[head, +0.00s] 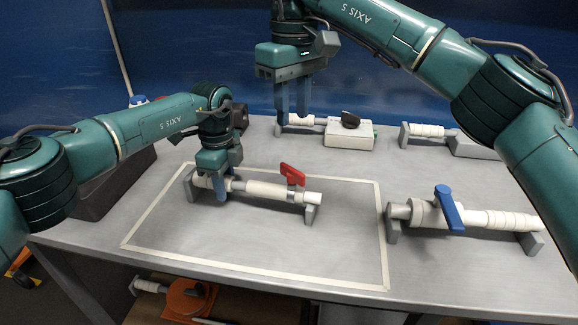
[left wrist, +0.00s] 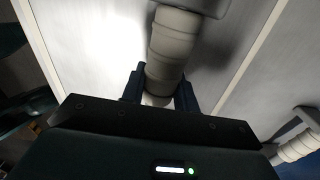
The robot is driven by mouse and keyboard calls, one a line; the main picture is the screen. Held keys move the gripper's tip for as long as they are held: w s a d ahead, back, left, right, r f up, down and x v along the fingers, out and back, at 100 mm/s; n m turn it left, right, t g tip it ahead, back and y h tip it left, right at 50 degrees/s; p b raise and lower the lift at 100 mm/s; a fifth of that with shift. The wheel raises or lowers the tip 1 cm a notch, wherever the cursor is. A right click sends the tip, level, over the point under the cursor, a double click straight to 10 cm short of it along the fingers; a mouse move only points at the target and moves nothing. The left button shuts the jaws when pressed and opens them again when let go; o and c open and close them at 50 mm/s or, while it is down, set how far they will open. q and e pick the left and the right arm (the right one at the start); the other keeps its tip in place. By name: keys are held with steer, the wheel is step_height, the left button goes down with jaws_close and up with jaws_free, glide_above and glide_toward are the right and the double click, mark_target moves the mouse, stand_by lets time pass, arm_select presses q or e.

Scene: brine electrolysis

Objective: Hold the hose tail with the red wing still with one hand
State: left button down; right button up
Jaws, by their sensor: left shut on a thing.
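The hose tail with the red wing is a white pipe piece (head: 265,190) lying across two grey supports inside the taped rectangle. Its red wing (head: 292,174) stands up near the right end. My left gripper (head: 221,194) is shut on its left part, from above. In the left wrist view the ribbed white tail (left wrist: 168,62) runs between the two dark fingers (left wrist: 160,96).
A white box with a black knob (head: 349,134) stands at the back. A white valve with a blue wing (head: 448,212) rests on grey supports at the right. Another ribbed tail (head: 427,130) lies at the back right. The front of the taped rectangle (head: 265,273) is clear.

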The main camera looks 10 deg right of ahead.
mark_target(292, 168)
step_height(292, 168, down, 12)
steer(key=m, duration=3.5)
steer(key=shift+m, duration=0.3)
jaws_close()
